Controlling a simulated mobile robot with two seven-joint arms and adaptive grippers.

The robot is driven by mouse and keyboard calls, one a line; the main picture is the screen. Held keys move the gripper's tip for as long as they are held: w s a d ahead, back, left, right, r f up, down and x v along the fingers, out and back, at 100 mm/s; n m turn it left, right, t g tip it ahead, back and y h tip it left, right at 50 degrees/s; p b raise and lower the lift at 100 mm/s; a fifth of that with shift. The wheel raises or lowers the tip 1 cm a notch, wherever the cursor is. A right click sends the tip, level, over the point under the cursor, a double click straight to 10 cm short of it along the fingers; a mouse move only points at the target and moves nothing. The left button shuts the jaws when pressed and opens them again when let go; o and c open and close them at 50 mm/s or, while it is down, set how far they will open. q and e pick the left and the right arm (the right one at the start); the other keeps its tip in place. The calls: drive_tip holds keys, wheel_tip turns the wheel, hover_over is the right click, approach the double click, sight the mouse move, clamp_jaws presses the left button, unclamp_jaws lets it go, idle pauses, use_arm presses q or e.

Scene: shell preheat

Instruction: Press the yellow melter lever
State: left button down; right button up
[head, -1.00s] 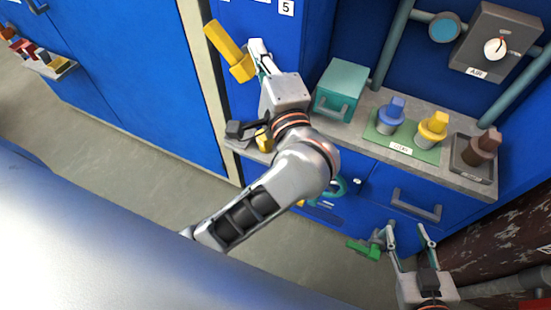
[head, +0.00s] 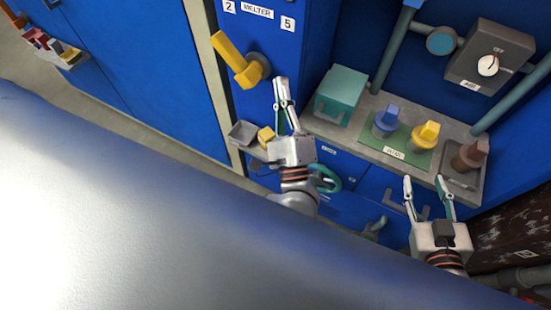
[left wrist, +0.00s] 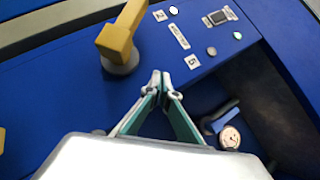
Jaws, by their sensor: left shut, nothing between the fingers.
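The yellow melter lever (head: 233,56) is on the blue cabinet front under the MELTER label, its arm slanting up and left from a grey hub. It also shows in the left wrist view (left wrist: 121,36), at upper left. My left gripper (head: 280,82) is shut and empty, a little right of and below the lever's hub and apart from it. In the left wrist view its closed fingertips (left wrist: 161,82) are below and right of the lever. My right gripper (head: 424,182) is open and empty, in front of the counter at lower right.
A teal box (head: 340,94), a green mat (head: 417,157) with blue and yellow knobbed pieces, and a dark tray (head: 463,178) with a brown piece stand on the counter. A grey air box (head: 490,55) is above. A grey tray (head: 242,133) is below the lever.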

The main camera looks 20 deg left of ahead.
use_arm(q)
drive_tip(key=w+d+f+b+v, duration=0.1)
drive_tip(key=b+v, duration=0.2)
drive_tip(key=v, duration=1)
use_arm(e)
wheel_tip(320, 180, down, 7)
drive_tip(key=s, duration=0.2)
use_arm(q)
drive_tip(key=w+d+r+m+t+h+p, duration=0.25)
drive_tip(key=m+h, duration=0.55)
drive_tip(key=m, duration=0.9)
drive_tip(key=w+d+r+m+t+h+p, duration=0.1)
drive_tip(key=d+r+m+h+p, duration=0.2)
drive_tip(key=m+h, duration=1)
drive_tip(key=s+a+f+m+g+y+p, duration=0.2)
drive_tip(key=a+f+m+g, duration=0.3)
drive_tip(key=f+m, duration=0.3)
drive_tip(key=s+a+f+m+g+y+p, duration=0.2)
drive_tip(key=a+f+m+g+p, duration=0.2)
drive_tip(key=f+m, duration=0.5)
drive_tip(key=shift+s+a+m+g, duration=0.15)
drive_tip(key=shift+a+m+g, duration=0.6)
drive_tip(key=shift+m, duration=2.95)
use_arm(e)
wheel_tip(320, 180, up, 17)
drive_tip(key=w, duration=0.2)
drive_tip(key=shift+f, duration=0.15)
